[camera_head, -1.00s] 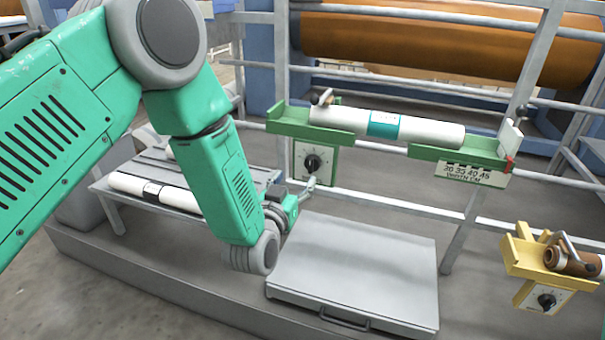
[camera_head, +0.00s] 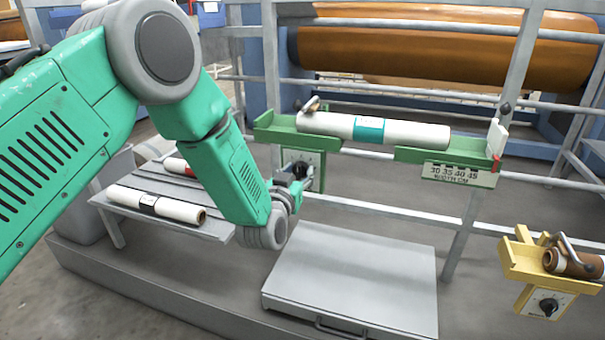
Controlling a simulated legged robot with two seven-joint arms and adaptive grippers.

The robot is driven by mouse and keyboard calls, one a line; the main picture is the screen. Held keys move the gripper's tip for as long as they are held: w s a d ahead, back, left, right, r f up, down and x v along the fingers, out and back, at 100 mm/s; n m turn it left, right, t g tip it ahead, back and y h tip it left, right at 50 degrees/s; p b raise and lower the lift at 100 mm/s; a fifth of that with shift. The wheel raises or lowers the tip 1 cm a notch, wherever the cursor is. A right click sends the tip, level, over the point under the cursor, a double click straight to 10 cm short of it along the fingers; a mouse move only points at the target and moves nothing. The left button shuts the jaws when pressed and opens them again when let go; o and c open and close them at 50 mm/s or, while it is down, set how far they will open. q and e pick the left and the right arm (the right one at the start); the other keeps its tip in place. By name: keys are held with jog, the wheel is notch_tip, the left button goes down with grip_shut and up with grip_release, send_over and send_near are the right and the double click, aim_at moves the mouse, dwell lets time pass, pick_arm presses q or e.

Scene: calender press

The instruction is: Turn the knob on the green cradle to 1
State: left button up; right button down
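The green cradle (camera_head: 448,155) is mounted on the rails and carries a white roll (camera_head: 425,134) with a teal band. Its knob panel (camera_head: 317,160) hangs below the cradle's left end. My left gripper (camera_head: 299,170) is in front of the panel, at the knob. The gripper covers most of the knob and the dial marks, so the setting cannot be read. I cannot tell whether its fingers touch or grip the knob. My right gripper is not in view.
A yellow cradle (camera_head: 523,262) with a brown roll and its own knob (camera_head: 548,306) is at the lower right. A grey flat box (camera_head: 355,275) lies below the green cradle.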

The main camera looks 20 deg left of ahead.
pick_arm(q)
jog(key=shift+a+f+h, duration=0.15)
jog(key=shift+a+h, duration=0.1)
jog(key=shift+h, duration=0.05)
jog(key=shift+d+n, duration=0.4)
jog(key=shift+d, duration=0.05)
jog(key=shift+n+p, duration=0.3)
jog(key=shift+p, duration=0.05)
jog(key=n, duration=0.3)
jog(key=shift+a+p, duration=0.35)
jog(key=shift+p, duration=0.05)
jog(key=shift+d+n, duration=0.15)
jog(key=shift+n, duration=0.85)
jog(key=shift+f+n, duration=0.1)
jog(key=shift+n, duration=0.4)
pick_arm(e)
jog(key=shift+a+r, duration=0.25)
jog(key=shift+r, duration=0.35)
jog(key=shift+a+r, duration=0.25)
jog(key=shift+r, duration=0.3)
pick_arm(q)
jog(key=shift+s, duration=0.1)
